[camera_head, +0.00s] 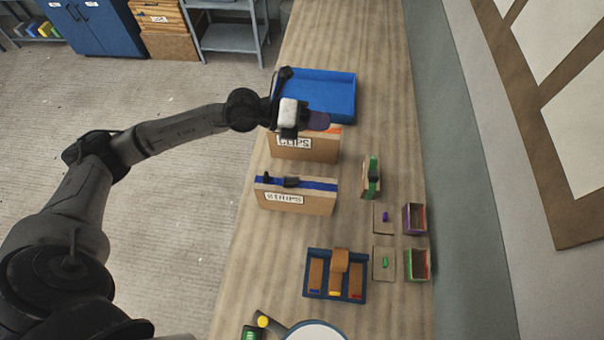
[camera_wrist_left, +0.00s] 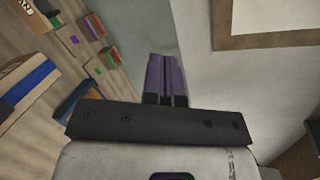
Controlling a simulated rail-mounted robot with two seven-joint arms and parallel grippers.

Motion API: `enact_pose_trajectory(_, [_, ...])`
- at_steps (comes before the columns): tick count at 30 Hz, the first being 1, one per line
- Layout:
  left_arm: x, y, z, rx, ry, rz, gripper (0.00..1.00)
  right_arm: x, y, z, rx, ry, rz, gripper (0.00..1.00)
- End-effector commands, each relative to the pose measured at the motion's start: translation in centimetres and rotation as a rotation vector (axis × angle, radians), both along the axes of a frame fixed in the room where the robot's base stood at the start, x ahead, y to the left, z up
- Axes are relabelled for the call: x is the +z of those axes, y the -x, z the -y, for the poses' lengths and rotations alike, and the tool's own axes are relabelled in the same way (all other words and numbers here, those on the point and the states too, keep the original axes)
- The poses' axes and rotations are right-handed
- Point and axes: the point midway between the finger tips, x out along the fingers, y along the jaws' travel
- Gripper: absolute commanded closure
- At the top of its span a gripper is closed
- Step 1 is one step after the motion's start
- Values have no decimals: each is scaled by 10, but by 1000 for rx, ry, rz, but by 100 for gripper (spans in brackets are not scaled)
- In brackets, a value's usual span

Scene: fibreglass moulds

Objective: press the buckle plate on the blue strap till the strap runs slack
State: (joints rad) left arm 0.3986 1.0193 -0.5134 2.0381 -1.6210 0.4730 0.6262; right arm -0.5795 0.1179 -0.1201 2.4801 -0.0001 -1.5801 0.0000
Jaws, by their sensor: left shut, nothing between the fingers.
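The blue strap (camera_head: 320,185) runs along the top of a cardboard box (camera_head: 318,203) labelled STRIPS, mid-table in the head view. A dark buckle (camera_head: 291,182) sits on the strap, left of its middle. I cannot tell how tight the strap is. My left gripper (camera_head: 319,121) is over the CLIPS box, farther up the table and apart from the buckle. Its purple fingers are shut and empty in the left wrist view (camera_wrist_left: 166,80). The buckle is not discernible in the left wrist view. My right gripper is not in view.
The CLIPS box (camera_head: 305,153) has an orange strap. A blue tray (camera_head: 345,82) lies behind it. A green-strapped box (camera_head: 366,184), small open boxes (camera_head: 415,219) and a blue rack (camera_head: 312,275) stand nearer the right and front. Bare tabletop lies between the two labelled boxes.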

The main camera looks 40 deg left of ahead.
Motion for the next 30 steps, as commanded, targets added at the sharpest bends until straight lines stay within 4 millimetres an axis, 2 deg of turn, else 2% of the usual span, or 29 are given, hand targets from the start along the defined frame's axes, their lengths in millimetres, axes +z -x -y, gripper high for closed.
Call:
enact_pose_trajectory(1, [-16,3,-4,-9,-68,-62,100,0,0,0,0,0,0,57])
enact_pose_trajectory(6, [-63,16,-26,4,-289,-293,100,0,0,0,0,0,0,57])
enact_pose_trajectory(12, [-98,38,-57,79,-484,-549,100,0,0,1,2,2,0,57])
enact_pose_trajectory(21, [-117,68,-83,197,-590,-844,100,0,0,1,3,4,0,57])
enact_pose_trajectory(30, [-117,70,-84,251,-554,-892,100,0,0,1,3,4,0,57])
